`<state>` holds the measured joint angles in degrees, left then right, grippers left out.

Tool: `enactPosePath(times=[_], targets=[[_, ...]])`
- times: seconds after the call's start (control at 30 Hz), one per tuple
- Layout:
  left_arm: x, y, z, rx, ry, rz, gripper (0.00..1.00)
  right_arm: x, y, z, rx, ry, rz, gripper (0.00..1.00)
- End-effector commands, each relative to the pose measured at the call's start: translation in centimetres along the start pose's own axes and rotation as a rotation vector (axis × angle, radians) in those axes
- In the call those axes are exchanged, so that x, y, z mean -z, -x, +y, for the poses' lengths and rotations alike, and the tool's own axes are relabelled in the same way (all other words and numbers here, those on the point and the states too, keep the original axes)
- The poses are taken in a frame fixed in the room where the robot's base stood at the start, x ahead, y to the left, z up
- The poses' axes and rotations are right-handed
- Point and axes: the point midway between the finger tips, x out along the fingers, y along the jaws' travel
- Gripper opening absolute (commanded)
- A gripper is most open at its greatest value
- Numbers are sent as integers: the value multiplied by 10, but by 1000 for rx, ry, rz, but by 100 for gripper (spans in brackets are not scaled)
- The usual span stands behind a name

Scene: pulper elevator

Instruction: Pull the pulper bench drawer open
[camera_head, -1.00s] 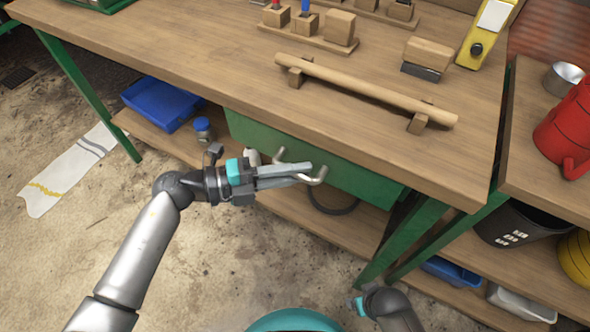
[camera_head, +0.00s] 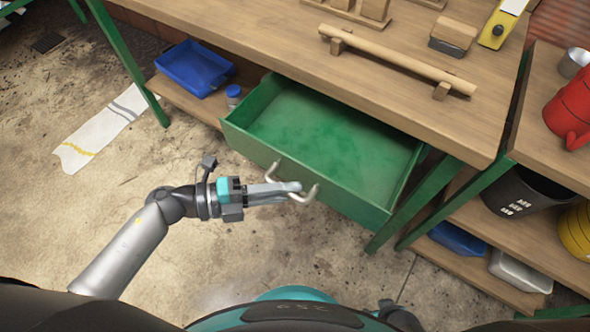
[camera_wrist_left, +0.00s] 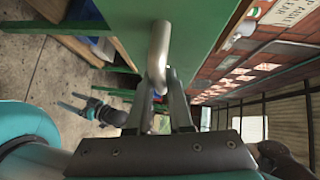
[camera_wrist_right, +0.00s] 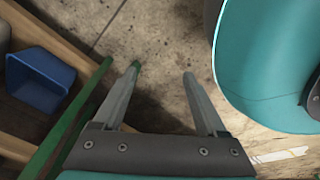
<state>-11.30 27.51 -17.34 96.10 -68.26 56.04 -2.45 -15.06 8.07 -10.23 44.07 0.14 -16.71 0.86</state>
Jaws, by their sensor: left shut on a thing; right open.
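The green bench drawer (camera_head: 330,140) stands pulled out from under the wooden bench top (camera_head: 420,85), and its inside looks empty. Its grey bar handle (camera_head: 312,194) is on the front face. My left gripper (camera_head: 292,187) is shut on the handle. In the left wrist view the handle (camera_wrist_left: 158,55) runs between the fingers (camera_wrist_left: 162,85), with the green front panel behind. My right gripper shows in the right wrist view (camera_wrist_right: 160,75) with its fingers apart and nothing between them. In the head view the right hand is mostly hidden at the bottom edge.
A blue tray (camera_head: 195,68) and a blue-capped jar (camera_head: 233,94) sit on the lower shelf at left. A green bench leg (camera_head: 415,200) stands right of the drawer. A black bin (camera_head: 520,195) is further right. The floor before the drawer is clear.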

Motion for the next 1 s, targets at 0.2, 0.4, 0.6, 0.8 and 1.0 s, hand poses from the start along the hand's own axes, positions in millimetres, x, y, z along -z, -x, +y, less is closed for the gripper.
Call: enactPosePath(times=[0.2,0.4,0.6,0.8,1.0], targets=[[28,29,7,-5,4,-1,0,-20,7,8,-8,2,-5,74],[44,44,12,-3,0,-1,0,-24,12,2,-1,3,-15,74],[49,50,14,-2,-1,-2,0,-25,13,1,2,3,-18,74],[49,50,14,-1,-3,-2,0,-25,13,1,2,3,-19,74],[49,50,14,-1,-3,-2,24,-25,13,0,2,3,-19,74]])
